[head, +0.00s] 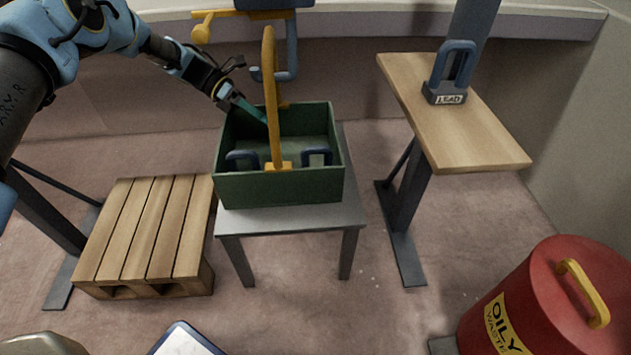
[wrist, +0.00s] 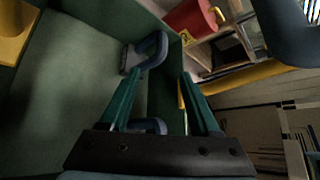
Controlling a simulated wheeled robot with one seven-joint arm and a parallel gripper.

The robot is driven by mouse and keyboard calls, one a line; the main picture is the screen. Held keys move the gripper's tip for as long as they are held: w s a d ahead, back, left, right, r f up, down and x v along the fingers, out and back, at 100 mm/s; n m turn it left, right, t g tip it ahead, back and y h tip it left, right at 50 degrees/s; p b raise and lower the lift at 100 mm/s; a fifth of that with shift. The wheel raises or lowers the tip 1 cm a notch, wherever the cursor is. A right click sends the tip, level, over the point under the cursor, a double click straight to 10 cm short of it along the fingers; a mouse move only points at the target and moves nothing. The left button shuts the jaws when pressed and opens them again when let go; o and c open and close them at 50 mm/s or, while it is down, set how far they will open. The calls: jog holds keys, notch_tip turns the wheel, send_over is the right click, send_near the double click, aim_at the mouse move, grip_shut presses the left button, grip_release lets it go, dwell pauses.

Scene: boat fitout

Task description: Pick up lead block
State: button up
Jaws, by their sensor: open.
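A grey block with a blue loop handle and a "LEAD" label (head: 445,93) stands upright on the wooden shelf at the right of the head view. A green box (head: 280,188) with a tall yellow handle stands on the grey table. Two similar blue handles, left (head: 242,159) and right (head: 316,156), show inside the box near its front wall. My gripper (head: 262,117) reaches into the box from the left, behind the yellow handle. In the wrist view its teal fingers (wrist: 160,90) are open and apart. One blue-handled block (wrist: 146,52) lies beyond them; another blue handle (wrist: 148,125) is partly hidden behind the gripper.
The box's yellow handle (head: 271,90) rises close beside my gripper. A wooden pallet (head: 145,232) lies at left. A red oily-waste bin (head: 545,300) stands at front right. Floor between the table and bin is mostly clear.

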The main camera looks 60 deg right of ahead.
aim_at(306, 151)
jog(key=shift+d+r+b+x, duration=0.1)
jog(key=shift+r+b+x, duration=0.05)
jog(key=shift+x, duration=1.8)
jog(key=shift+d+r+b+x, duration=0.1)
jog(key=shift+b+x, duration=0.05)
jog(key=shift+x, duration=1.75)
jog(key=shift+d+r+b+x, duration=0.1)
jog(key=shift+r+b+x, duration=0.05)
jog(key=shift+x, duration=1.8)
jog(key=shift+s, duration=0.1)
jog(key=shift+c, duration=0.4)
grip_shut()
